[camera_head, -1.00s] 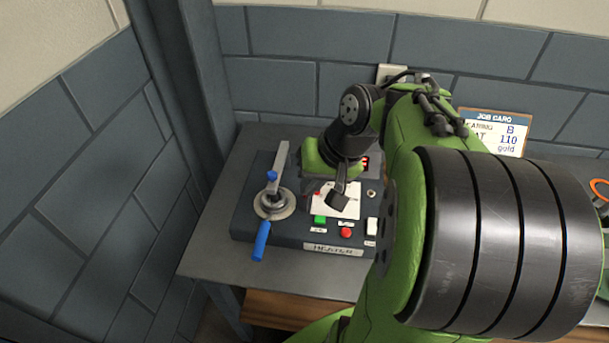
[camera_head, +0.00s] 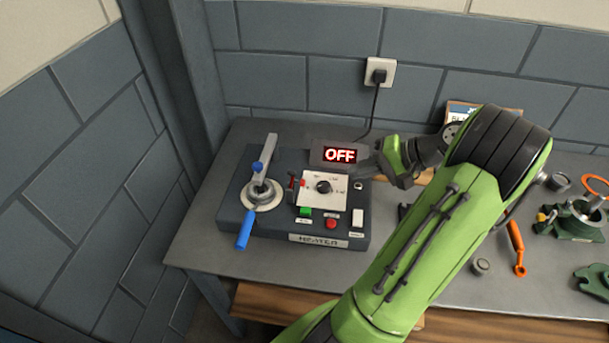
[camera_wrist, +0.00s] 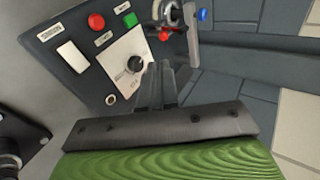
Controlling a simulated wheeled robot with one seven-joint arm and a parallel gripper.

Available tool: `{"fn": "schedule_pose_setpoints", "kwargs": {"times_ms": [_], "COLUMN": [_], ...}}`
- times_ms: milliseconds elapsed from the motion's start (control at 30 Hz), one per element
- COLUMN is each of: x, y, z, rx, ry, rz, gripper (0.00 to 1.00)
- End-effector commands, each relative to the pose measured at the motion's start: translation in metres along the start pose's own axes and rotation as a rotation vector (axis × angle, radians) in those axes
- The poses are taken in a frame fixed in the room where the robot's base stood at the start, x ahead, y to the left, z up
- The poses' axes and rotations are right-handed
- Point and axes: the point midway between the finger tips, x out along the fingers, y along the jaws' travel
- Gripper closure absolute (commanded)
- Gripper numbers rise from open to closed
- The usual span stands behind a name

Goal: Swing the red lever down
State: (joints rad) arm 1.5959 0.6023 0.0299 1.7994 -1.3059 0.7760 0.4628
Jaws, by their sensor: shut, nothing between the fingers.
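The heater box (camera_head: 236,215) stands on the bench with its sign facing front. A small red lever (camera_head: 291,182) stands at the left edge of its white dial plate (camera_head: 312,198), apparently upright. In the wrist view a red part (camera_wrist: 163,35) beyond the dial appears to be this lever; its shape is too small to tell. My gripper (camera_head: 366,166) is at the right of the box, beside the display (camera_head: 340,154), which reads OFF. In the wrist view my gripper (camera_wrist: 157,70) is shut and empty, its fingertips near the black dial knob (camera_wrist: 135,64).
A green button (camera_head: 305,211), red button (camera_head: 331,223) and white switch (camera_head: 358,217) line the front. An orange tool (camera_head: 516,248) and several parts lie at right. A wall plug (camera_head: 378,74) is behind.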

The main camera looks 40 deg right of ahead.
Motion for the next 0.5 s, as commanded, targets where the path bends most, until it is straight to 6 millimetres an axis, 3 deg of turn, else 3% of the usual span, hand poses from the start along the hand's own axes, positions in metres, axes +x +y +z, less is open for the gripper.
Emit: {"fn": "schedule_pose_setpoints", "kwargs": {"times_ms": [333, 500], "x": [0.004, 0.032], "y": [0.0, 0.001], "z": [0.0, 0.001], "rx": [0.0, -0.002], "ry": [-0.001, -0.005], "rz": [-0.001, -0.001], "gripper": [1.0, 1.0]}}
